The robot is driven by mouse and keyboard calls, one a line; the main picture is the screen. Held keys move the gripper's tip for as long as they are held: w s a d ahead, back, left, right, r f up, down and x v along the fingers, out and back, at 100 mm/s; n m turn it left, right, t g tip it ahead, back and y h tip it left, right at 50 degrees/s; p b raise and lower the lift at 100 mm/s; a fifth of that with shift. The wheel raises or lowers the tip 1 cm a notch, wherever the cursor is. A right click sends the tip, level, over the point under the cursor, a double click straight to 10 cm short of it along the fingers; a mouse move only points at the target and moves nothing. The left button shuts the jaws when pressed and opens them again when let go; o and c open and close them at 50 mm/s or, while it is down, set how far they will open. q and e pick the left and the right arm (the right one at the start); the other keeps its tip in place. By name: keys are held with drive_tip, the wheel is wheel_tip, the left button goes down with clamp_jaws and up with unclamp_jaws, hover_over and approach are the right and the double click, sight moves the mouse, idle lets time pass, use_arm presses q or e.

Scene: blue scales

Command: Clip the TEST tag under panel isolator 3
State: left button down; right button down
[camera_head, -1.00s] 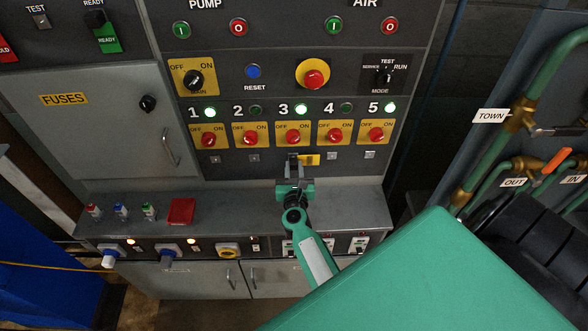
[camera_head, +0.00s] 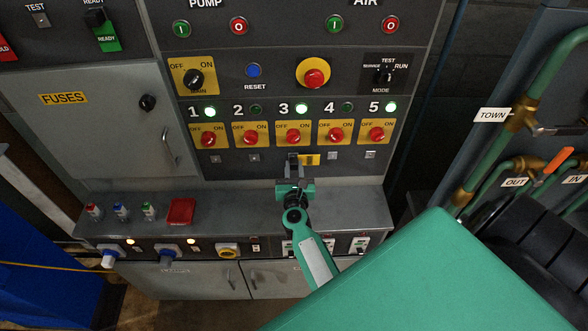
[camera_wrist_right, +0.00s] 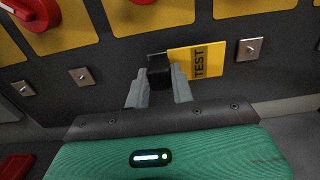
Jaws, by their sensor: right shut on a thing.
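My right gripper (camera_head: 292,163) is shut at the panel below isolator 3 (camera_head: 293,135), a red knob on a yellow plate with a lit green lamp above. In the wrist view, the right gripper's fingers (camera_wrist_right: 158,90) are closed on the black clip end of the yellow TEST tag (camera_wrist_right: 214,62). The tag (camera_head: 312,160) sticks out to the right of the fingers. The spot under isolator 3 is hidden behind the fingers and clip, so I cannot tell whether the clip touches the panel. My left gripper is not in view.
Small metal plates sit under the other isolators, such as those under 2 (camera_wrist_right: 81,77) and 4 (camera_wrist_right: 250,48). The shelf (camera_head: 240,205) below holds a red tray (camera_head: 181,211) and several small coloured-top items (camera_head: 121,212) at left. Pipes with valves (camera_head: 525,115) stand at right.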

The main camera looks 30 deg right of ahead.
drive_tip(key=shift+w+d, duration=0.25)
drive_tip(key=shift+w, duration=0.15)
drive_tip(key=c, duration=1.1)
unclamp_jaws()
